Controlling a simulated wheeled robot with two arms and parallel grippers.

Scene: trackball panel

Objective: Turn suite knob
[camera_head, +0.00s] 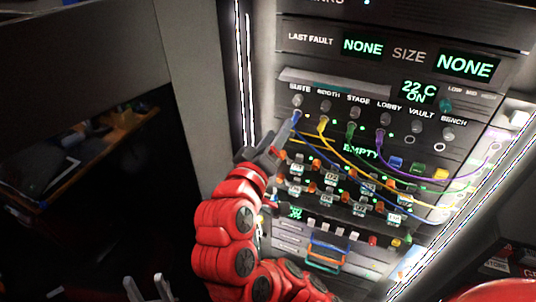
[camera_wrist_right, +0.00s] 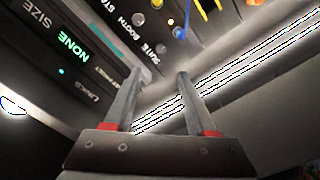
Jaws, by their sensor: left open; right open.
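The suite knob (camera_head: 297,100) is a small grey knob under the SUITE label, at the left end of the panel's upper knob row. A blue plug and cable sit just below it. My right gripper (camera_head: 284,125), on the red arm, is just below and left of the knob, with a fingertip near the blue plug. My left gripper (camera_head: 147,288) shows at the bottom left, fingers apart and empty, far from the panel.
The booth knob (camera_head: 325,106) and others continue the row rightward. Blue, yellow, green and purple cables hang across the panel below. A bright light strip (camera_head: 244,75) edges the panel's left side. A dark opening with a cluttered desk (camera_head: 100,140) lies at left.

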